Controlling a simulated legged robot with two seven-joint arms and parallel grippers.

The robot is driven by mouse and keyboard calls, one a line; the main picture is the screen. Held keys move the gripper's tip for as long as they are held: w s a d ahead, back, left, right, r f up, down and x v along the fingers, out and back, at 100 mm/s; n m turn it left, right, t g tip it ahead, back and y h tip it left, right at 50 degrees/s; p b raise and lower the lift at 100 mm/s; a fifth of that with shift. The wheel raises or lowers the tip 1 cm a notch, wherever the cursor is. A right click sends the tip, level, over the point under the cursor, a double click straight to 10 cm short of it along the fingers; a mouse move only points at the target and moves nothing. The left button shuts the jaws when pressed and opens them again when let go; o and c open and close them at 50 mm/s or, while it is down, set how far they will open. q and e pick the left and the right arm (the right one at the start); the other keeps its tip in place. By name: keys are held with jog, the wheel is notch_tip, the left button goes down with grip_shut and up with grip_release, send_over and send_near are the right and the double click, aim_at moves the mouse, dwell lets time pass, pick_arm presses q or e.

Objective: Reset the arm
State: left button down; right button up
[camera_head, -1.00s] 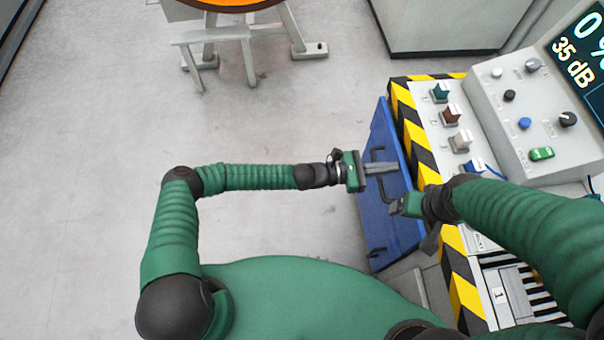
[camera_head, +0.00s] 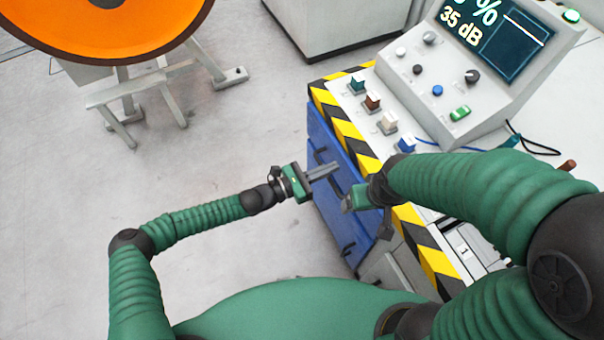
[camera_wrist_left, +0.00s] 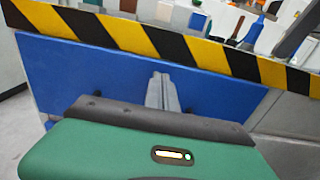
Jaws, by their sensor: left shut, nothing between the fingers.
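My left arm reaches in from the left in the head view. Its gripper (camera_head: 322,171) is shut and empty, with its grey fingers pointing right in front of the blue cabinet front (camera_head: 352,236). In the left wrist view the shut fingers (camera_wrist_left: 161,92) stand together before the blue panel (camera_wrist_left: 75,75). My right arm comes in from the right. Its gripper (camera_head: 355,198) is near the cabinet's top edge, just below and right of the left one; its fingers are mostly hidden, so its opening is unclear.
A console (camera_head: 500,75) with a screen, knobs and buttons stands on the bench at right. Several coloured switches (camera_head: 373,103) line the bench behind a yellow-black striped edge (camera_head: 340,125). An orange wheel (camera_head: 110,30) on a stand is at upper left. The floor at left is clear.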

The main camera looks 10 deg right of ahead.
pick_arm(q)
jog(key=w+v, duration=0.1)
jog(key=v, duration=1)
jog(key=s+a+r+m+g+y+p, duration=0.1)
jog(key=s+a+m+g+y+p, duration=0.65)
jog(key=s+m, duration=0.65)
jog(key=a+r+m+t+y+p, duration=0.4)
jog(key=a+r+m+y, duration=0.3)
jog(key=a+r, duration=1.1)
notch_tip(320, 180, up, 4)
jog(key=shift+s+a+r+m+y+p, duration=0.25)
jog(key=shift+s+y+p, duration=0.2)
jog(key=shift+y, duration=0.8)
pick_arm(e)
notch_tip(320, 180, up, 13)
jog(key=a, duration=0.2)
jog(key=shift+s, duration=0.25)
